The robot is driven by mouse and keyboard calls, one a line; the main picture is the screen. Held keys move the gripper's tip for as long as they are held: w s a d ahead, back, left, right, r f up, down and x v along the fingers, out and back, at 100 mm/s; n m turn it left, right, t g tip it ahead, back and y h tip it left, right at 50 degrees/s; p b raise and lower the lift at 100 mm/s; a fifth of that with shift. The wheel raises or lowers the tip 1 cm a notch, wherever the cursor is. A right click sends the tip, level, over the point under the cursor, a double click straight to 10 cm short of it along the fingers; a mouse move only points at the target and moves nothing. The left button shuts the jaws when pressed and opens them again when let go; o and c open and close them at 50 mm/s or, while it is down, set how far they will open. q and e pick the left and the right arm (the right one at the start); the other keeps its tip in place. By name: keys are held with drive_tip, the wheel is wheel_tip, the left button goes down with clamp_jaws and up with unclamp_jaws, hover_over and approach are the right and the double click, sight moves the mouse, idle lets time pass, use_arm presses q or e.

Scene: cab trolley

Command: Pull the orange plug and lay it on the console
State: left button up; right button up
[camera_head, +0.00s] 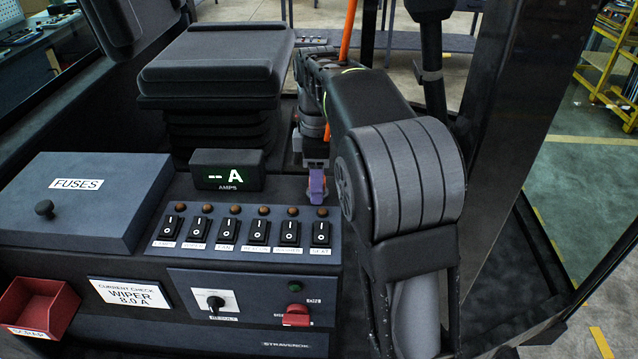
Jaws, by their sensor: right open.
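My right arm comes in from the bottom right and bends over the back right of the console (280,187). My right gripper (317,188) points down at the console's back right edge, right of the amps display. It is open, seen small and partly behind my own arm; a small purple piece shows at its tip. I cannot tell whether it touches anything. An orange cable (348,30) rises behind my arm, and a bit of orange shows beside the wrist. I cannot make out the orange plug itself. My left gripper is not in view.
The amps display (229,170) reads "-- A" above a row of rocker switches (245,230). A fuses lid (85,200) with a black knob lies closed at left. A red scrap bin (38,305) is at front left. A black seat (215,60) stands behind; a dark post rises at right.

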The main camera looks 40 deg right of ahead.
drive_tip(key=shift+c, duration=0.4)
idle(0.3)
clamp_jaws()
idle(0.5)
drive_tip(key=o, duration=0.5)
unclamp_jaws()
drive_tip(key=shift+w, duration=0.1)
drive_tip(key=shift+f, duration=0.15)
